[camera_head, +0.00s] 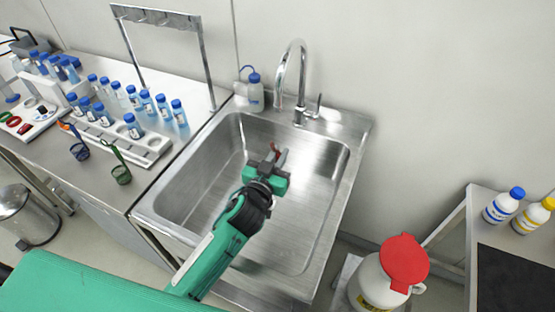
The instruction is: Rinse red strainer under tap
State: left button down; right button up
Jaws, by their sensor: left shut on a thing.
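My left gripper (274,159) is over the steel sink basin (320,190) and is shut on the red strainer (276,149). The curved metal tap (303,62) stands at the back rim of the sink, beyond the gripper. The strainer shows below and a little left of the tap in the picture, apart from it. I cannot tell whether water runs. My right gripper is not in view.
A squeeze bottle (256,97) stands behind the sink's left corner. On the left counter, a white rack (150,150) holds blue-capped bottles; blue (79,151) and green (121,174) strainers hang at its front. A red-lidded container (380,285) stands right of the sink.

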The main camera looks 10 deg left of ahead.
pick_arm(q)
jog(key=w+a+f+b, duration=0.2)
jog(key=w, duration=0.9)
jog(key=shift+a+f, duration=0.15)
jog(key=shift+a, duration=0.15)
